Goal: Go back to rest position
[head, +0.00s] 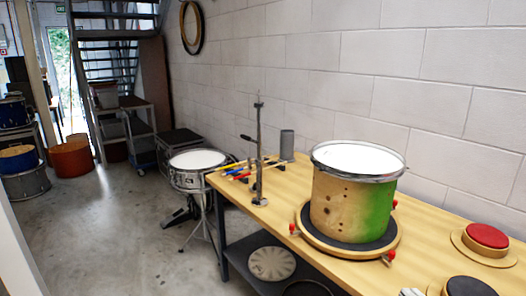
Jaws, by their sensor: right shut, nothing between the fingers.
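Only a small grey-white tip of my right gripper (411,292) shows, at the bottom edge of the head view. It is shut and empty, in front of the bench's near right part, beside a black round pad (470,287). The rest of it is cut off by the frame. My left gripper is not in view. A drum (338,205) with a wood and green shell and a white head stands upright on a round turntable (299,228) on the wooden bench (440,225).
A red round pad (487,236) lies at the bench's right. A metal stand (259,160), a grey cup (287,145) and coloured sticks (236,171) are at the far left end. A snare drum (197,160) stands beyond it. The floor (120,230) at left is clear.

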